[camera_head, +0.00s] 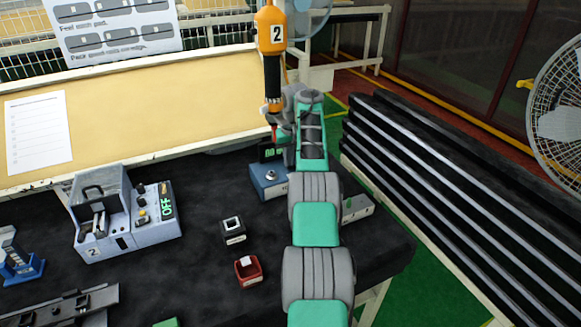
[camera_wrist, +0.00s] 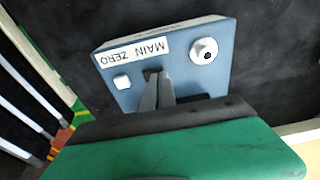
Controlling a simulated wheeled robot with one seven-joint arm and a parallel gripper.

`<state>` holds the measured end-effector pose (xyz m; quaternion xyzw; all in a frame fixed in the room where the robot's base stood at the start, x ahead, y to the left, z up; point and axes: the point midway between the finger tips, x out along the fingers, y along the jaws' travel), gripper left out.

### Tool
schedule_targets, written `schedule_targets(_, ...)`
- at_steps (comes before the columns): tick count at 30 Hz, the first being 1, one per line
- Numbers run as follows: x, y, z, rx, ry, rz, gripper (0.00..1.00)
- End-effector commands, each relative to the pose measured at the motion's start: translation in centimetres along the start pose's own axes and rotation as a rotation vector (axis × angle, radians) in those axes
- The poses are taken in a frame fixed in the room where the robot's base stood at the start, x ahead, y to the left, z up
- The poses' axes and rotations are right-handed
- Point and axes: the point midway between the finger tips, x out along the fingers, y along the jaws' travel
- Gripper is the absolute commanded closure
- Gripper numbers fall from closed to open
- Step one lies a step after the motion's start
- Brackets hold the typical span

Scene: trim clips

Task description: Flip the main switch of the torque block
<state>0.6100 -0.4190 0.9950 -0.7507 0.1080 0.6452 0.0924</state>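The torque block (camera_head: 262,180) is a blue box at the far side of the black table in the head view, partly covered by my arm.
An orange tool (camera_head: 271,50) marked 2 hangs above the block. A grey machine (camera_head: 100,222) with a green OFF display stands at left. A small black box (camera_head: 233,230) and a red box (camera_head: 248,270) lie left of my arm. Black racks (camera_head: 450,190) stand at right.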

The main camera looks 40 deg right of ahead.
Motion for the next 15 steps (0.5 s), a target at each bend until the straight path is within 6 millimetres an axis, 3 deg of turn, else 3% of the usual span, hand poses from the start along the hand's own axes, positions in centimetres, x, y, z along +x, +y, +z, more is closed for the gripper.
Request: schedule_targets(15, 0.50, -0.03, 0.15, 0.001, -0.005, -0.002, 1.00)
